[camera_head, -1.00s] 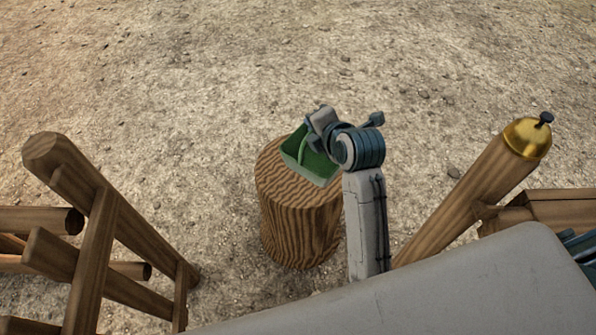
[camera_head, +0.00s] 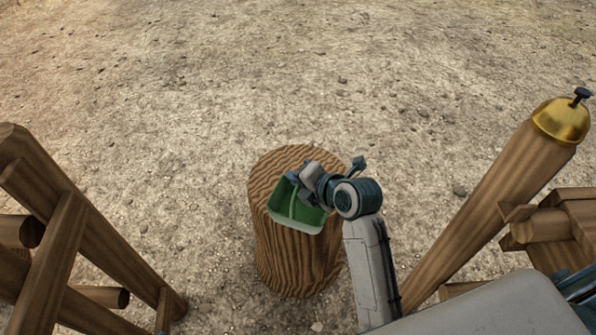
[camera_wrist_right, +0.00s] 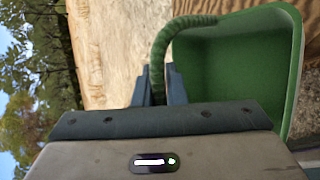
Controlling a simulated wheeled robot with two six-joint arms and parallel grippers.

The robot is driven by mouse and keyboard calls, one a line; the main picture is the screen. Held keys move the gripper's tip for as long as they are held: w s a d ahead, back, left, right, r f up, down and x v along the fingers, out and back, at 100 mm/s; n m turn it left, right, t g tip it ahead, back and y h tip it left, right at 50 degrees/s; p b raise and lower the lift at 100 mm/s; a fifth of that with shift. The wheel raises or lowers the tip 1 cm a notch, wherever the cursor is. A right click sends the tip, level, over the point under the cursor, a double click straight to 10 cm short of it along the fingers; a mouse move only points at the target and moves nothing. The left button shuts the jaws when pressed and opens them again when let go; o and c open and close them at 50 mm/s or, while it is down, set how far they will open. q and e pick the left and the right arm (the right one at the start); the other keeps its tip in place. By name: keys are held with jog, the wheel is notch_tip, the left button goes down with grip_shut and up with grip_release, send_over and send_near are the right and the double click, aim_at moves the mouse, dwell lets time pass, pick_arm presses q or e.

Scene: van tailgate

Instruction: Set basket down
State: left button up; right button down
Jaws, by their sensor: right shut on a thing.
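A green basket (camera_head: 286,212) with an arched handle is at the near part of the top of a round wooden stump (camera_head: 300,258). My right gripper (camera_head: 292,184) is shut on the basket's handle. In the right wrist view the handle (camera_wrist_right: 178,32) runs down to the jaws (camera_wrist_right: 158,84), and the basket (camera_wrist_right: 235,75) looks empty. The basket overlaps the stump's near edge in the head view. I cannot tell whether its bottom touches the stump. My left gripper is not in view.
Wooden rail posts stand at the left (camera_head: 85,245) and right (camera_head: 490,205). The right post carries a brass cap (camera_head: 562,121). Bare gravel ground (camera_head: 200,90) lies open beyond the stump. The far part of the stump top is clear.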

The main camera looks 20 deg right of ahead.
jog(key=w+d+f, duration=0.2)
jog(key=w, duration=0.5)
jog(key=w+d+f+b, duration=0.1)
jog(key=w+d+f, duration=0.1)
jog(key=w, duration=0.5)
jog(key=shift+w+f, duration=0.25)
jog(key=shift+f, duration=0.25)
jog(key=c, duration=1.5)
grip_release()
